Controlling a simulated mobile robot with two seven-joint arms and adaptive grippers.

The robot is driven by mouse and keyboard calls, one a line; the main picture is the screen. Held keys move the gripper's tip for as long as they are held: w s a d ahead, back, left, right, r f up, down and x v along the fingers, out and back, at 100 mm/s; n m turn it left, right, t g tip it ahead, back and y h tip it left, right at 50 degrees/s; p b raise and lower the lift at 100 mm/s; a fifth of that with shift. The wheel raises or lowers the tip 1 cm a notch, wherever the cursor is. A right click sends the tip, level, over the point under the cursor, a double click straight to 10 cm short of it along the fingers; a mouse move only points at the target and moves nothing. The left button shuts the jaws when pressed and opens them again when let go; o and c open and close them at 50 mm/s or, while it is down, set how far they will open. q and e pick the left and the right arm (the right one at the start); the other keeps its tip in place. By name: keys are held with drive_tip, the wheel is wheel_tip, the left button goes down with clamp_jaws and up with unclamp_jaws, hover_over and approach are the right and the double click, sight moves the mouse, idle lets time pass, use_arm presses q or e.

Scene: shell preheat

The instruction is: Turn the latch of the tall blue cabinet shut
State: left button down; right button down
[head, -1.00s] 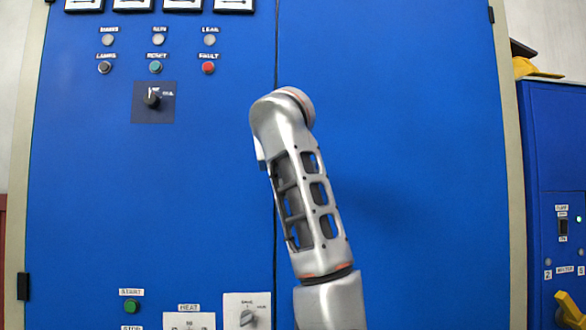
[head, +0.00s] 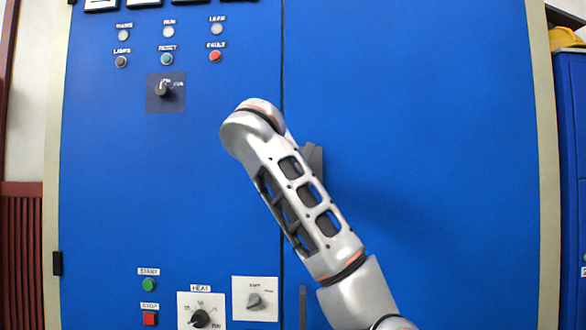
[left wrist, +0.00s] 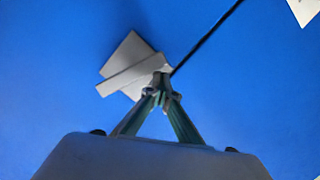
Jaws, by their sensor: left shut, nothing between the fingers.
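The tall blue cabinet (head: 420,90) fills the head view, with a dark seam between its two doors. A grey piece (head: 314,158) at the seam, probably the latch, shows partly behind my silver arm. In the left wrist view the latch (left wrist: 128,75) is a grey plate with a bar across it. The bar lies tilted to the plate's edges and to the seam. My left gripper (left wrist: 164,86) is shut and empty, its fingertips at the bar's right end. I cannot tell if they touch it. The head view hides this gripper behind the arm. My right gripper is not in view.
The left door carries lamps, buttons, a dark selector (head: 163,90), a heat dial (head: 200,317) and another switch (head: 254,300). A smaller blue cabinet (head: 572,120) stands at the right edge.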

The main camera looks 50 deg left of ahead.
use_arm(q)
drive_tip(key=shift+w+d+f, duration=0.2)
drive_tip(key=shift+w+f, duration=0.05)
drive_tip(key=shift+f, duration=0.45)
drive_tip(key=shift+w+d+f+b, duration=0.2)
drive_tip(key=shift+b, duration=0.15)
drive_tip(key=s+d+p, duration=0.2)
drive_tip(key=s+d, duration=0.1)
drive_tip(key=s, duration=0.8)
drive_tip(key=shift+s+p, duration=0.15)
drive_tip(key=shift+p, duration=0.2)
drive_tip(key=shift+d, duration=0.1)
idle(0.5)
